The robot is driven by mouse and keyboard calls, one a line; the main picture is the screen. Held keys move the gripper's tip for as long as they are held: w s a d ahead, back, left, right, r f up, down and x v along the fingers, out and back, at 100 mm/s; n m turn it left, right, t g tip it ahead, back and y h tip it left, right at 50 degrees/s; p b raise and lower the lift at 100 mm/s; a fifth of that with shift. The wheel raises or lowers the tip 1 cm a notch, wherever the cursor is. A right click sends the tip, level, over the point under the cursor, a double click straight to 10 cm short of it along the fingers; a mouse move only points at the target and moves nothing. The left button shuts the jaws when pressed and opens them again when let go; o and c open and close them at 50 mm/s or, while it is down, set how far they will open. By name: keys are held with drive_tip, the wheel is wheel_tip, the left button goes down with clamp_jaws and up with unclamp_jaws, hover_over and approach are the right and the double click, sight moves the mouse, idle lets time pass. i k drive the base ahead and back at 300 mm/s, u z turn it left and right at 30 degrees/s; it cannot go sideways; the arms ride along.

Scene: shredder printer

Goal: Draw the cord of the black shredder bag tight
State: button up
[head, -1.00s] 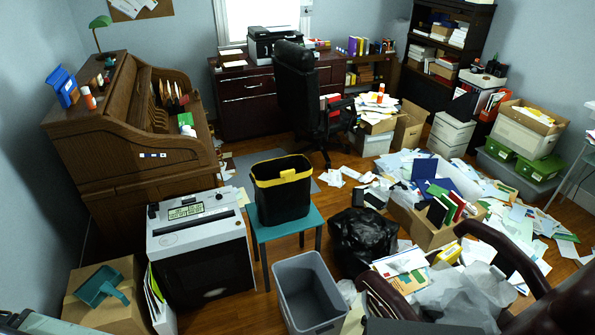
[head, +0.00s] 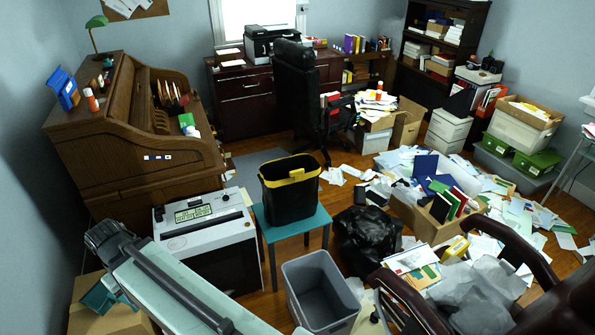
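A black open-topped bag or bin (head: 289,204) with a yellow band (head: 291,177) around its rim stands upright on a teal stool (head: 311,225). Its mouth is wide open, and the yellow band looks like the cord. A black plastic bag (head: 365,235) also sits bunched on the floor to its right; no cord can be made out on it. My arm reaches in from the bottom left, with a dark joint at its far end, left of the stool and apart from both. My gripper cannot be made out.
A white shredder (head: 205,240) stands left of the stool. An open grey bin (head: 320,290) stands in front of it. A dark chair (head: 510,260) is at lower right. Paper piles (head: 510,215) cover the right floor. A rolltop desk (head: 130,150) stands at left.

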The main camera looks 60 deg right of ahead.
sight(296, 174)
drive_tip(key=z, duration=0.05)
drive_tip(key=i, duration=1)
